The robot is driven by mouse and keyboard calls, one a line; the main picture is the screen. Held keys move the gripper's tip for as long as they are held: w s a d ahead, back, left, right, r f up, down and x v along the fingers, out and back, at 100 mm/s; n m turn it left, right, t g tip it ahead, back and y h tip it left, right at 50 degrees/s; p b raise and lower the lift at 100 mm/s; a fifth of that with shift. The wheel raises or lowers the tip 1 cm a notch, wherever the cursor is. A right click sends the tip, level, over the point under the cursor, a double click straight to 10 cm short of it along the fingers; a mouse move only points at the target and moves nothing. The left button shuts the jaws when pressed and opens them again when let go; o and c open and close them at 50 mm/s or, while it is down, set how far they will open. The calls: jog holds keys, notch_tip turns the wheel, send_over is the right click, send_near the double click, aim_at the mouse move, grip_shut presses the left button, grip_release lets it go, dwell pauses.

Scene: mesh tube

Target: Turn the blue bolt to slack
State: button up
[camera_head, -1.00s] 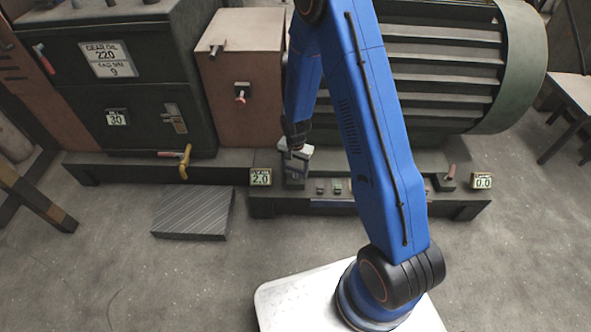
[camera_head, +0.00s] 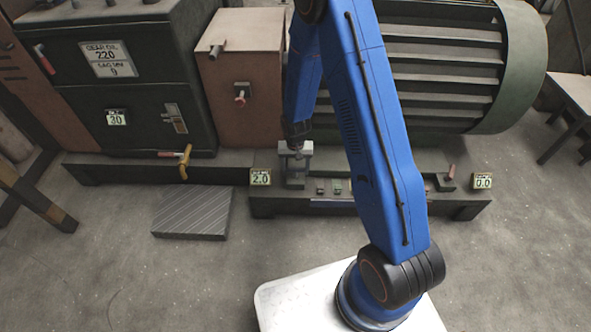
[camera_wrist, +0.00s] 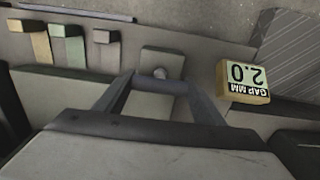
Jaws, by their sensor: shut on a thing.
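My gripper (camera_head: 295,152) is at the left end of the low dark base in the head view, just above a small grey block (camera_head: 295,182) beside the 2.0 display. In the wrist view the two fingers of my gripper (camera_wrist: 160,84) close around a spot over a grey plate (camera_wrist: 160,58) with a small round knob. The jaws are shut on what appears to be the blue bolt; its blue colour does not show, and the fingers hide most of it. The gap display (camera_wrist: 243,82) reads 2.0 in the wrist view; in the head view the same display (camera_head: 260,177) stands left of my gripper.
A second display (camera_head: 483,181) reading 0.0 and a red-topped post (camera_head: 449,173) stand at the base's right end. Small coloured pieces (camera_wrist: 68,45) lie along the base beside the plate. A large motor (camera_head: 440,70) rises behind. A hatched slab (camera_head: 192,212) lies on the floor.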

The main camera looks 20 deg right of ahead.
aim_at(295, 168)
jog(key=o, duration=1.1)
jog(key=shift+c, duration=0.2)
jog(key=shift+r, duration=0.1)
notch_tip(295, 168, up, 17)
jog(key=shift+r, duration=0.1)
